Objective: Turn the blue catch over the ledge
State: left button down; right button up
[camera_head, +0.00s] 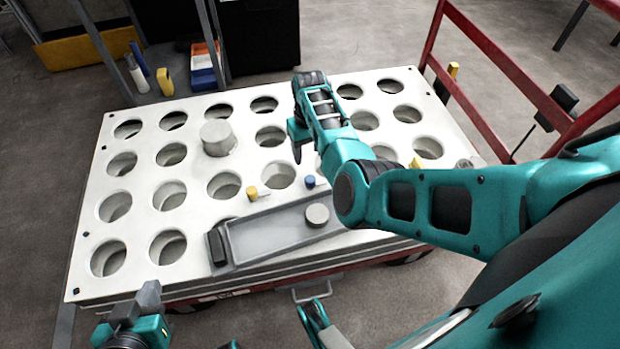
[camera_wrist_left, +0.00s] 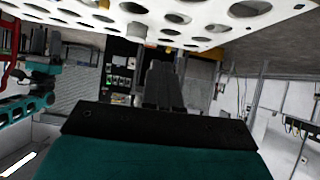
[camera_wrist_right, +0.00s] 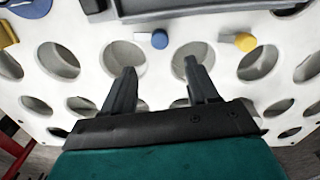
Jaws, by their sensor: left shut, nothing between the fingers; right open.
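The blue catch (camera_head: 310,181) stands on the white perforated plate just beyond the far edge of a grey tray (camera_head: 275,232). In the right wrist view the blue catch (camera_wrist_right: 160,39) has a short pale bar pointing left, roughly along the tray edge (camera_wrist_right: 200,16). I cannot tell for certain which part is the ledge. My right gripper (camera_head: 298,148) is open and empty above the plate, behind the catch; its fingers (camera_wrist_right: 160,70) point towards the catch, apart from it. My left gripper (camera_head: 150,292) is shut and empty off the plate's near left corner; its closed fingers (camera_wrist_left: 163,72) show in the left wrist view.
A yellow catch (camera_head: 252,192) stands left of the blue one; another yellow piece (camera_head: 416,163) is to the right. A grey cylinder (camera_head: 317,215) stands on the tray and a larger one (camera_head: 217,138) on the plate. Red rails (camera_head: 490,60) stand at the right.

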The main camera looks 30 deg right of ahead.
aim_at(310, 178)
notch_tip(310, 178, down, 8)
jog(key=b, duration=0.4)
notch_tip(310, 178, down, 2)
jog(key=shift+b, duration=0.85)
jog(key=shift+f, duration=0.5)
jog(key=c, duration=1)
jog(key=shift+c, duration=0.2)
